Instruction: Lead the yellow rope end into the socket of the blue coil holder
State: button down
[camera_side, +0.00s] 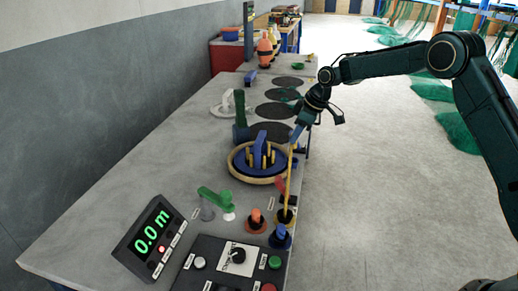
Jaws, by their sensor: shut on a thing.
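My gripper (298,133) is at the end of the dark arm, above the table's right edge. It is shut on the upper end of the yellow rope (288,180). The rope runs down from the jaws, nearly straight, to a dark fitting (285,216) near the table's right edge. The blue coil holder (262,143) is a round blue disc with a blue upright and several yellow pegs, in a tan rim. It stands left of and below my gripper in the picture, with a gap between. Its socket cannot be made out. The rope's tip is hidden at the jaws.
Orange (256,217) and blue (281,234) knobs stand near the rope's foot. A green lever (214,198), a display reading 0.0 m (152,232) and a button panel (233,262) are in front. Dark round pads (277,111) lie behind the holder. The table's left part is clear.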

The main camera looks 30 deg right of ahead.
aim_at(296, 147)
jog(key=shift+f, duration=2.4)
jog(key=shift+f, duration=0.75)
jog(key=c, duration=1.2)
grip_release()
jog(key=v, duration=1.3)
jog(key=shift+d+r, duration=0.1)
jog(key=shift+r, duration=0.3)
jog(key=shift+s, duration=0.1)
